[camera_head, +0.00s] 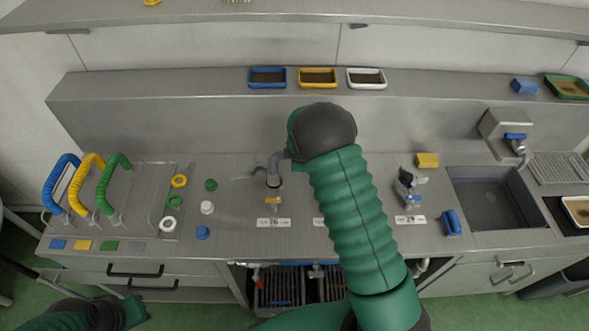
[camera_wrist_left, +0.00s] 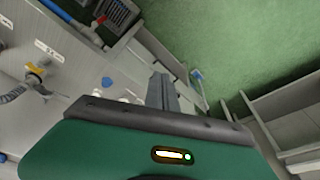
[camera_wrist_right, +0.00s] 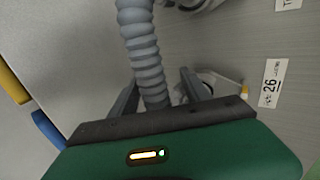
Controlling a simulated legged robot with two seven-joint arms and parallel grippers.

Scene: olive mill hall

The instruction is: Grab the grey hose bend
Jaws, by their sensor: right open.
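The grey hose bend (camera_head: 273,170) rises from the steel counter behind the yellow-handled valve at label 26, partly hidden by my right arm in the head view. In the right wrist view its ribbed grey hose (camera_wrist_right: 143,45) runs down between the fingers of my right gripper (camera_wrist_right: 160,84). Those fingers are open, one on each side of the hose; contact is not clear. My left gripper (camera_head: 132,311) is low at the left, in front of the counter and away from the bend. Its fingers (camera_wrist_left: 162,90) appear together and empty in the left wrist view.
Blue, yellow and green hose arches (camera_head: 110,185) stand at the counter's left. Coloured rings and caps (camera_head: 207,207) lie between them and the bend. A valve at label 29 (camera_head: 407,184) and a sink (camera_head: 492,203) are to the right. Small trays (camera_head: 317,86) sit on the ledge behind.

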